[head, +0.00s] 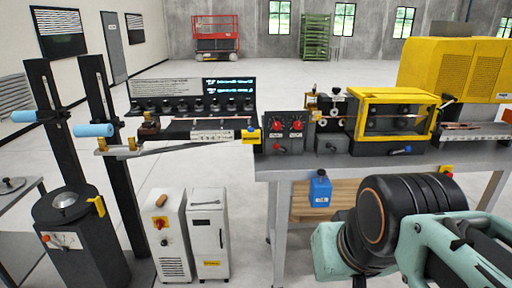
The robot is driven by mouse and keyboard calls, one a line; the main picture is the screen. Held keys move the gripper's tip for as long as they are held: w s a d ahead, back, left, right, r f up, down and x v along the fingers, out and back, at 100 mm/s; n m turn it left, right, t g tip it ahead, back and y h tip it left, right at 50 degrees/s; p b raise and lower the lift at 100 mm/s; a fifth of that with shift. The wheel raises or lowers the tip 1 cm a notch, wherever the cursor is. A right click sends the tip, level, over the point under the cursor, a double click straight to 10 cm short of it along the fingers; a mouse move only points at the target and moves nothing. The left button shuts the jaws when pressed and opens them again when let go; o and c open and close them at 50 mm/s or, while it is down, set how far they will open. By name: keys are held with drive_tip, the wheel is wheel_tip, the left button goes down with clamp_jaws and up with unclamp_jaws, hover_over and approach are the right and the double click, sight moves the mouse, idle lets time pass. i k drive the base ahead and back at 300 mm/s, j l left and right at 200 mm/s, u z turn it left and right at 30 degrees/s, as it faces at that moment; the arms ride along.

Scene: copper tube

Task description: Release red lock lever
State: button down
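No part can be singled out for sure as the red lock lever. A black control box (289,136) on the bench carries two red rotary handles, a left one (280,126) and a right one (298,125). A small red handle (279,150) shows low on the front of that box. Their exact positions are too small to read. My mint-green and black arm fills the lower right, in front of the bench and apart from the red handles. I cannot make out my gripper's fingertips in this view.
White cabinets (209,232) and black posts (112,150) stand left. Open floor (243,205) lies between.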

sight(276, 146)
drive_tip(key=i+j, duration=0.25)
drive_tip(key=i, duration=0.2)
drive_tip(key=i+j, duration=0.2)
drive_tip(key=i, duration=0.2)
drive_tip(key=i+j, duration=0.25)
drive_tip(key=i, duration=0.2)
drive_tip(key=i+j, duration=0.2)
drive_tip(key=i, duration=0.25)
